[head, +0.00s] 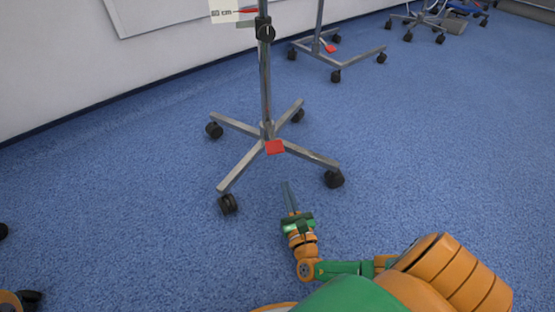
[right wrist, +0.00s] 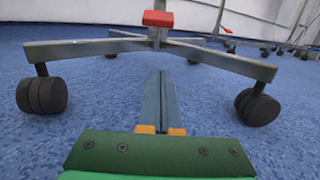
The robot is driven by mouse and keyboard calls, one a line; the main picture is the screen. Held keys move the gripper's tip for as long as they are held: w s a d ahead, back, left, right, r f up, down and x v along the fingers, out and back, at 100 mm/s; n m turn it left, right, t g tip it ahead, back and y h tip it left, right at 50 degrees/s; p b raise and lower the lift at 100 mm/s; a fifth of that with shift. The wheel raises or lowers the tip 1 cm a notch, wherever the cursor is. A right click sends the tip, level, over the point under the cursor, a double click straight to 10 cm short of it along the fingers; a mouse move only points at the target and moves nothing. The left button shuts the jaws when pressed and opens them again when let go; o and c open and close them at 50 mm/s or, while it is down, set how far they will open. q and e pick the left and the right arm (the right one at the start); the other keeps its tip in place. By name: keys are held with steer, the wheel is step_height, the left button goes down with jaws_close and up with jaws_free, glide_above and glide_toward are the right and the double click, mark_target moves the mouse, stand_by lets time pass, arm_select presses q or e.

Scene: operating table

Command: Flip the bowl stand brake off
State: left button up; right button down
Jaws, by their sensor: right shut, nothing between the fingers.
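The nearer wheeled stand has a metal pole (head: 265,85) and splayed legs on black castors. I take it as the bowl stand; its top is out of frame. Its red brake pedal (head: 275,147) sits low at the front of the pole's foot and shows in the right wrist view (right wrist: 158,18) at the top. My right gripper (head: 287,184) is shut and empty, its long thin fingers pointing at the stand. In the right wrist view the fingertips (right wrist: 160,72) lie below the pedal in the picture, apart from it. My left gripper is not in view.
A second wheeled stand (head: 358,57) with a red pedal (head: 330,48) stands farther back. The stand's castors flank my right gripper, the left one (right wrist: 41,95) and the right one (right wrist: 257,107). The wall is at the left. Blue floor (head: 450,160) is clear at the right.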

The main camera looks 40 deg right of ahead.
mark_target(271, 140)
steer(key=b+x, duration=0.2)
steer(key=x, duration=0.3)
steer(key=b+x, duration=0.3)
steer(key=x, duration=0.2)
steer(key=shift+d+f, duration=0.1)
steer(key=shift+f, duration=0.1)
steer(key=r, duration=0.1)
steer(key=s+r, duration=0.1)
steer(key=r, duration=0.2)
steer(key=shift+s+a+p, duration=0.3)
steer(key=shift+s+a, duration=0.05)
steer(key=shift+s, duration=0.05)
